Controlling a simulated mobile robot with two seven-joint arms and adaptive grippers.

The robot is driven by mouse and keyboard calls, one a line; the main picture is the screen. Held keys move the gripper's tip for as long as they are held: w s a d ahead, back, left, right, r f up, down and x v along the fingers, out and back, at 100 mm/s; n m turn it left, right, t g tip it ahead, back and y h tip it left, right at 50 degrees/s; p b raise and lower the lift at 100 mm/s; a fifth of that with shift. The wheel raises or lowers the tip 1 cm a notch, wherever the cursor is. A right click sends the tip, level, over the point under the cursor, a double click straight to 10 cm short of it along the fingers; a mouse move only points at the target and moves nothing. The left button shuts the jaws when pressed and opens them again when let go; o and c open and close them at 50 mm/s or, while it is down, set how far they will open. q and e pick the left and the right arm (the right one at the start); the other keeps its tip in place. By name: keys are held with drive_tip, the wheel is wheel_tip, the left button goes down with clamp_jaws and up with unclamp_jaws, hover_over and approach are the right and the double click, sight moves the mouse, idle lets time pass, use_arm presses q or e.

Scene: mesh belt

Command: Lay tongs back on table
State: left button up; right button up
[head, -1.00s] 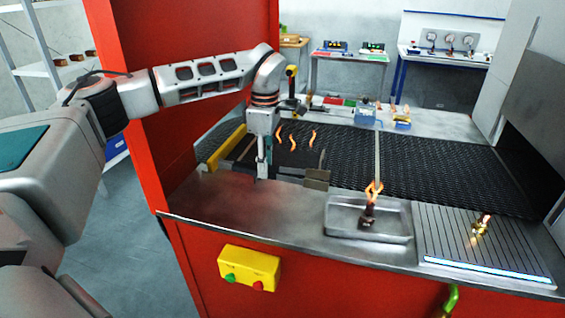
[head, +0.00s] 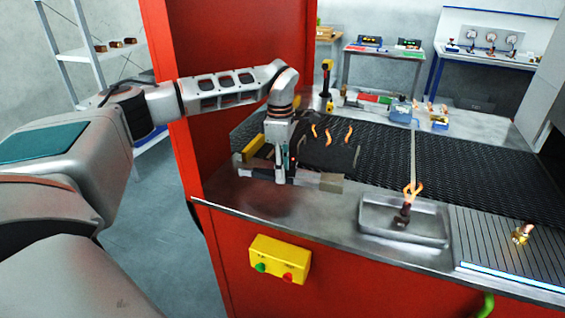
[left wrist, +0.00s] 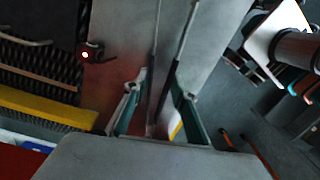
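My left gripper (head: 284,178) points down over the near-left part of the steel table (head: 262,197). It appears shut on the tongs (head: 310,180), which lie sideways through it at or just above the table top. A flat brownish jaw end (head: 332,183) shows to the right of the gripper. In the left wrist view the tongs (left wrist: 156,60) are two thin dark arms between the teal fingers (left wrist: 158,95). I cannot tell whether the tongs touch the table. My right gripper is not in view.
A dark mesh belt (head: 385,158) runs behind the gripper, with glowing curved shapes above it. A steel tray (head: 375,232) with a flaming piece (head: 404,215) stands to the right. A ribbed plate (head: 490,245) lies further right. A yellow button box (head: 280,260) is on the red front.

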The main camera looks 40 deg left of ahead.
use_arm(q)
drive_tip(key=shift+f, duration=2.6)
use_arm(e)
drive_tip(key=shift+w+a+r, duration=0.1)
drive_tip(key=shift+a, duration=0.45)
drive_tip(key=shift+d, duration=0.1)
use_arm(q)
drive_tip(key=o, duration=0.6)
drive_tip(key=r, duration=1.2)
drive_tip(key=shift+a, duration=0.25)
